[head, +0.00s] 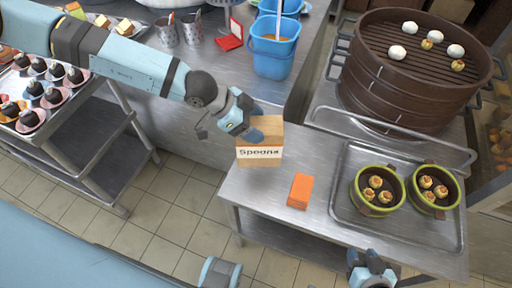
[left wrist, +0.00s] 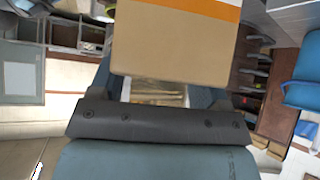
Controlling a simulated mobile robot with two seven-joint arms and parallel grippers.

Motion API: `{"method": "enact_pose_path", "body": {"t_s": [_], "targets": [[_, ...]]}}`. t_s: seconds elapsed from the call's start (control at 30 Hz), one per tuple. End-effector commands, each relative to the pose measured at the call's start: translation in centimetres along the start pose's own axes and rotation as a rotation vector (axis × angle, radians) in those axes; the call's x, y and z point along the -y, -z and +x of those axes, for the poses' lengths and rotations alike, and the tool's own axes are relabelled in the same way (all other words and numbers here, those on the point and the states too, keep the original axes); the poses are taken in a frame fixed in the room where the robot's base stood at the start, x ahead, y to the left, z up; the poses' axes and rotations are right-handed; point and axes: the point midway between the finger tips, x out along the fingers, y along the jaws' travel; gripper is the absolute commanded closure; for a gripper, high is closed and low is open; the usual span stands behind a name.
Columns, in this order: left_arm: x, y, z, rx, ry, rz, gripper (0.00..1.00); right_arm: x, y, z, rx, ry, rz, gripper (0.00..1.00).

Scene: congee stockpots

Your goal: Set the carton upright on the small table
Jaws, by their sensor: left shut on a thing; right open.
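The carton (head: 259,154) is a brown box with a white label reading "Spoons". It stands upright at the left end of the small metal table (head: 245,192), its top near my left gripper (head: 250,130). My left gripper is shut on the carton at its upper part. Whether the carton's base touches the table is hard to tell. In the left wrist view the carton (left wrist: 175,45) fills the upper middle, with an orange stripe across it. My right gripper (head: 372,275) is low at the bottom edge of the head view, in front of the table, open and empty.
An orange packet (head: 300,191) lies right of the carton. A metal tray (head: 345,213) with two green-rimmed baskets (head: 378,190) of buns takes up the table's right side. A big brown steamer (head: 410,75) stands behind. Blue buckets (head: 273,55) stand on the back counter.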

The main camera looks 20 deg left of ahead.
Motion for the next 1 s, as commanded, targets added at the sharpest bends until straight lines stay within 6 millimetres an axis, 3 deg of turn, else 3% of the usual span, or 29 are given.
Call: {"method": "enact_pose_path", "body": {"t_s": [0.13,0.6,1.0], "targets": [[0.0,-2.4,2.5,0.000,-0.001,-0.001,0.78,0.1,-0.3,0.4,0.006,0.001,0.008,0.57],[0.1,-6.0,6.0,0.000,0.000,-0.001,0.78,0.4,-0.6,0.5,0.006,0.005,0.016,0.57],[0.1,-6.5,6.6,-0.002,0.000,0.001,0.78,0.1,-1.2,0.4,0.015,0.006,0.005,0.57]]}}
